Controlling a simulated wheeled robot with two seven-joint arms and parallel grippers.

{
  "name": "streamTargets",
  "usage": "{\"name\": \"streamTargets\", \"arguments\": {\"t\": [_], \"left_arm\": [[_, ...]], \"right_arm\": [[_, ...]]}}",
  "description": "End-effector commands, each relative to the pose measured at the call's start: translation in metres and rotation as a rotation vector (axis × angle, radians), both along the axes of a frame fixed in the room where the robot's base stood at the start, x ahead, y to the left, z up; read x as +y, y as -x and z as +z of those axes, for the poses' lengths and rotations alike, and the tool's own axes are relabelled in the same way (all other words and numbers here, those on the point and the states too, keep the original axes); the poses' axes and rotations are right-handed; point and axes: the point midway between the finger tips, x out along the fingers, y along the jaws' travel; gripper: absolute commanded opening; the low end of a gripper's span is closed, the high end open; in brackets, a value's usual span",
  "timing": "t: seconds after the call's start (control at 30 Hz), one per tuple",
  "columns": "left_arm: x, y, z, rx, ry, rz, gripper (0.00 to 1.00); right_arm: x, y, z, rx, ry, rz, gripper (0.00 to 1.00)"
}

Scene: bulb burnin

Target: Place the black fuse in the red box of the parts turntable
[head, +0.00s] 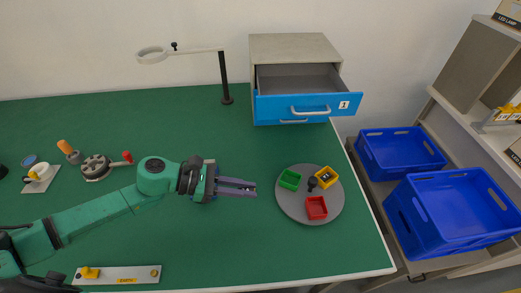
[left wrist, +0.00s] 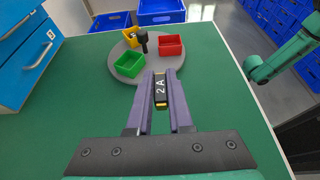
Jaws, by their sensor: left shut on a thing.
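My left gripper (head: 250,188) is shut on the black fuse (left wrist: 160,92), marked "2 A" with a yellow end. The left wrist view shows the fuse between the two purple fingers (left wrist: 161,78). The gripper is left of the parts turntable (head: 292,210), a grey disc. The red box (head: 316,208) stands at its front and looks empty; it also shows in the left wrist view (left wrist: 171,46). The green box (head: 290,179) and the yellow box (head: 326,177) stand behind it, with a black knob (head: 312,184) between them. My right gripper is not seen.
A cabinet with an open blue drawer (head: 308,108) stands behind the turntable. Blue crates (head: 450,215) are right of the table. Green tabletop between gripper and turntable is clear.

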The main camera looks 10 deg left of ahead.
Motion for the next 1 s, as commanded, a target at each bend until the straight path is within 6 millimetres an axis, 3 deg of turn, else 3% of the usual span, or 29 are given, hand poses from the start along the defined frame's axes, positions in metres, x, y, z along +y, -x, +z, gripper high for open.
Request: {"name": "streamTargets", "arguments": {"t": [0.17,0.33,0.53,0.77,1.0], "left_arm": [[-0.008,-0.001,-0.006,0.002,0.005,0.044,0.0],[-0.029,-0.004,-0.027,0.004,0.006,0.259,0.0],[-0.028,-0.008,-0.04,0.006,0.004,0.549,0.0],[0.005,-0.003,-0.051,0.016,0.008,0.909,0.0],[0.063,0.018,-0.058,0.003,-0.003,1.273,0.0]], "right_arm": [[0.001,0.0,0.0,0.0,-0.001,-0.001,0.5],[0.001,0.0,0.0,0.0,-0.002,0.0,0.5],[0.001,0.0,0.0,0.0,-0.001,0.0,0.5],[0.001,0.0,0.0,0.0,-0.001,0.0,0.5],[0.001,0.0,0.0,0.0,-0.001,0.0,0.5]]}}
